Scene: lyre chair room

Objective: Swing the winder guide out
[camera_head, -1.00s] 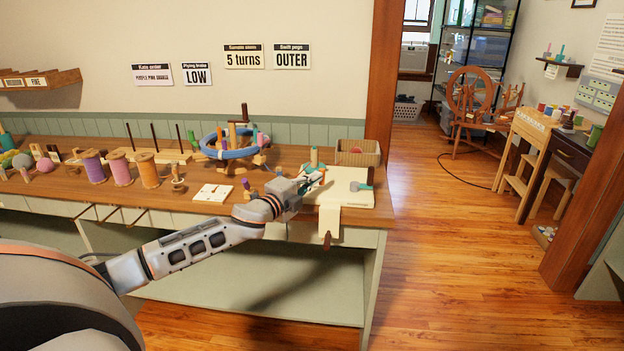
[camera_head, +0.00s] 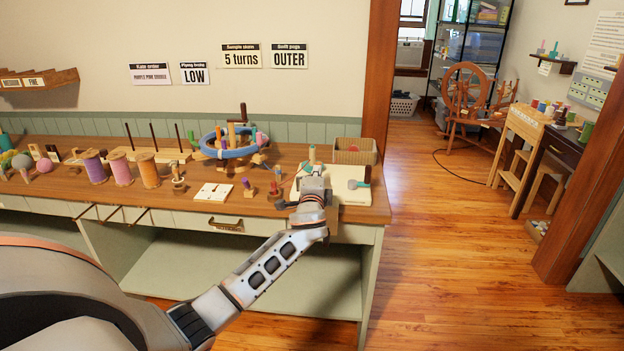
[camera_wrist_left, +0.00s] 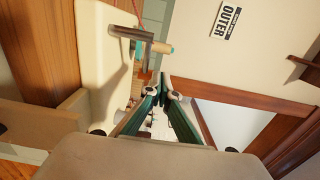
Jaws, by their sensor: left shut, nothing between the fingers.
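The winder (camera_head: 352,195) is a cream board at the right end of the bench, with a small teal-and-grey part (camera_head: 358,184) on its right side. My left gripper (camera_head: 313,168) is over the board's left part and hides some of it. In the left wrist view the cream board (camera_wrist_left: 100,80) stands at the left. A grey metal arm with a wooden end (camera_wrist_left: 133,34), which looks like the guide, juts from it just beyond my fingertips (camera_wrist_left: 162,78). The fingertips are together and empty, with a small apparent gap to the arm. My right gripper is not in view.
A wicker basket (camera_head: 354,151) stands behind the winder. A swift with a blue skein (camera_head: 228,152), a white card (camera_head: 212,192) and several thread spools (camera_head: 121,168) lie to the left. Beyond the bench's right edge is open wooden floor (camera_head: 440,240).

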